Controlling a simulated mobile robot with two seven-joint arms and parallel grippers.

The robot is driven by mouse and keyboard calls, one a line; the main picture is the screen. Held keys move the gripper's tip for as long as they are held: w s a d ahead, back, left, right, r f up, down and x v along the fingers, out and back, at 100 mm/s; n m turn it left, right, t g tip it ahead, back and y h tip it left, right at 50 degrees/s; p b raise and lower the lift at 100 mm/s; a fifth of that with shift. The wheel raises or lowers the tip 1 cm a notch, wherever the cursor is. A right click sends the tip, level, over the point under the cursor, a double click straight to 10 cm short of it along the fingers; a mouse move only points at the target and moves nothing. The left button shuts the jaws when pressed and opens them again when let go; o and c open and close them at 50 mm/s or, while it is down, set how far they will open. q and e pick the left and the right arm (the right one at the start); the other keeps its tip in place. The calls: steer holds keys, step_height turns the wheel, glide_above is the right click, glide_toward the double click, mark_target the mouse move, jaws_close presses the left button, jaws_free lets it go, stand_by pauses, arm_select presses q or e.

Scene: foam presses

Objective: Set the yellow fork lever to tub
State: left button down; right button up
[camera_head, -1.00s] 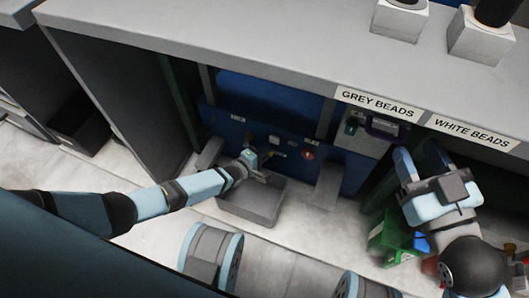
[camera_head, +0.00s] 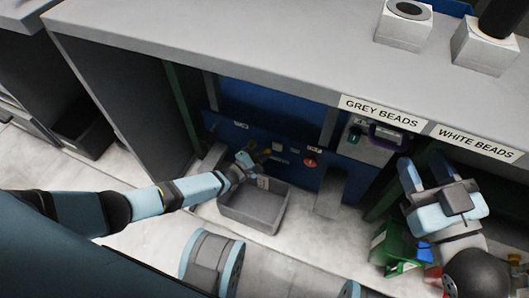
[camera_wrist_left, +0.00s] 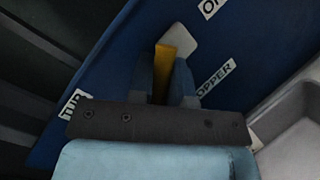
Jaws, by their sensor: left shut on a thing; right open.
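The yellow fork lever (camera_wrist_left: 171,48) stands between the two fingers of my left gripper (camera_wrist_left: 168,75) in the left wrist view. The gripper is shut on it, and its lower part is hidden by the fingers. A label reading TUB (camera_wrist_left: 74,104), partly covered, is at the left; a label reading HOPPER (camera_wrist_left: 214,77), partly covered, is at the right. In the head view my left gripper (camera_head: 248,160) is at the blue press panel (camera_head: 330,166), above the grey tub (camera_head: 252,223). My right gripper (camera_head: 427,172) is open and empty, far to the right.
A red button (camera_head: 310,162) is on the panel, right of my left gripper. A grey box with a purple handle (camera_head: 385,137) hangs under the counter (camera_head: 250,60). A green crate (camera_head: 398,247) stands below my right gripper.

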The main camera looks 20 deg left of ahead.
steer(key=shift+f, duration=0.1)
stand_by(0.3)
arm_select(q)
steer(key=c, duration=1.1)
jaws_free()
steer(key=shift+s, duration=0.1)
steer(key=shift+s+a, duration=0.2)
steer(key=shift+s, duration=0.05)
steer(key=p+v, duration=0.4)
steer(key=v, duration=0.9)
steer(key=shift+s, duration=0.1)
arm_select(e)
steer(key=s+m, duration=0.1)
steer(key=a+m+g, duration=0.1)
steer(key=m, duration=0.1)
steer(key=shift+s+a+f+h, duration=0.1)
steer(key=shift+s+f+h, duration=0.1)
steer(key=shift+s+h, duration=0.2)
